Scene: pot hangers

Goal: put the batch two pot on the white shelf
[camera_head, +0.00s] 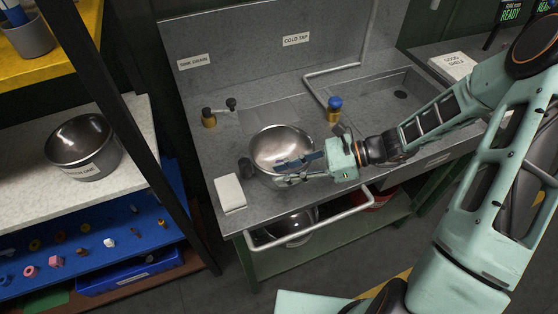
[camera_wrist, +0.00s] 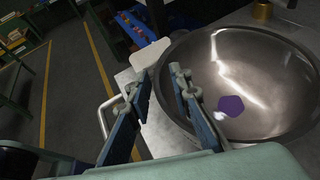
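A steel pot (camera_head: 281,146) stands on the grey sink counter; no batch label on it is readable. It fills the right of the wrist view (camera_wrist: 250,75), with a purple patch inside. My gripper (camera_head: 284,170) is at the pot's near rim. In the wrist view my gripper (camera_wrist: 152,88) is open, its right finger over the rim and its left finger outside the pot; contact is unclear. The white shelf (camera_head: 128,172) at left holds another steel pot (camera_head: 83,145), its label seeming to end in "ONE". A third pot (camera_head: 290,226) sits under the counter, its label unreadable.
A front rail (camera_head: 310,228) runs along the counter. A white block (camera_head: 230,193), a brass-coloured fitting (camera_head: 208,118) and a blue-topped bottle (camera_head: 334,110) stand near the pot. A dark post (camera_head: 133,130) rises before the white shelf. The shelf is clear around its pot.

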